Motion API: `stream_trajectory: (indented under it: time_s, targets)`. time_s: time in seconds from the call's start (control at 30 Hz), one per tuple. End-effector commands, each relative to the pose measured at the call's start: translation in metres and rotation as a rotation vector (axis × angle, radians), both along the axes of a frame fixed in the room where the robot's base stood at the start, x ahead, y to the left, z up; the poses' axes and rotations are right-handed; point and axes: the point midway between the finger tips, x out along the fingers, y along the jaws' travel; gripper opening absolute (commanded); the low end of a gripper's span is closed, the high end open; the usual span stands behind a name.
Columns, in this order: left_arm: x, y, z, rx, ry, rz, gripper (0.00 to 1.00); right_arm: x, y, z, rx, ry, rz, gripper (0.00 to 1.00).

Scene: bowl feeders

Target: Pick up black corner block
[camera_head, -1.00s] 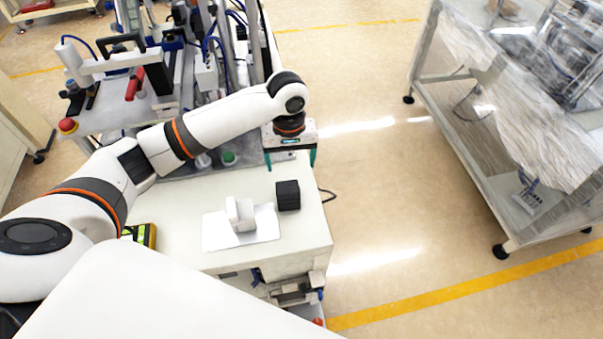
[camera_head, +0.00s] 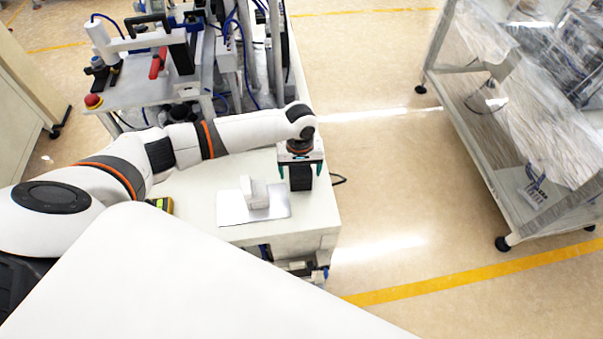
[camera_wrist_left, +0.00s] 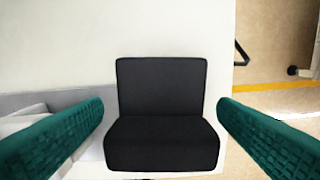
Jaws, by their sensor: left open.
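The black corner block (camera_head: 300,178) stands on the white table top near its right edge in the head view. It also shows in the left wrist view (camera_wrist_left: 161,115), with an upright back part and a lower front part. My left gripper (camera_head: 300,170) is open above the block, its two green fingers on either side. In the left wrist view the gripper (camera_wrist_left: 160,120) has a finger left and right of the block, with a gap on both sides. The block's top is partly hidden by the gripper in the head view. My right gripper is not in view.
A light grey block (camera_head: 255,193) stands on a silver plate (camera_head: 236,209) left of the black block. A yellow and black device (camera_head: 161,204) lies further left. Machinery with a red button (camera_head: 93,101) stands behind. The table's right edge is close.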

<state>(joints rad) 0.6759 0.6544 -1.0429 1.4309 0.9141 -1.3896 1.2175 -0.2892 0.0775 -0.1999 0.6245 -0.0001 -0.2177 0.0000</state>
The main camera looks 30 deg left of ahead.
Motion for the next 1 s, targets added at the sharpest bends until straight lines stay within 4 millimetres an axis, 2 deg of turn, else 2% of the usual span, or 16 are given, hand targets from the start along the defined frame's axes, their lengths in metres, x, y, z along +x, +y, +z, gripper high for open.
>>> stream_trajectory:
  time_s: [0.1, 0.2, 0.4, 0.5, 0.77, 0.87, 1.0]
  targets:
    - [0.0, 0.0, -0.001, 0.0, 0.0, 0.0, 0.82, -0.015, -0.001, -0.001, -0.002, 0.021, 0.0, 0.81]
    - [0.0, 0.0, -0.001, 0.0, 0.0, 0.0, 0.8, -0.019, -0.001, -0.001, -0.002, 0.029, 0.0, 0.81]
    - [0.0, 0.0, -0.001, 0.0, 0.0, 0.0, 0.47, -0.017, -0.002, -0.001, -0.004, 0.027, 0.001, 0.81]
    - [0.0, 0.0, -0.001, 0.0, 0.0, 0.0, 0.34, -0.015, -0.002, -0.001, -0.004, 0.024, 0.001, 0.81]
    - [0.0, 0.0, 0.002, 0.0, -0.001, 0.0, 0.34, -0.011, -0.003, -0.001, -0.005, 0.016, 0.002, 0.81]
    - [0.001, 0.0, 0.013, -0.001, -0.002, 0.0, 0.34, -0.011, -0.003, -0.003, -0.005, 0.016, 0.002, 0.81]
    - [0.001, 0.0, 0.04, -0.003, -0.004, -0.001, 0.34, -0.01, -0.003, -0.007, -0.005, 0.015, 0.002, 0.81]
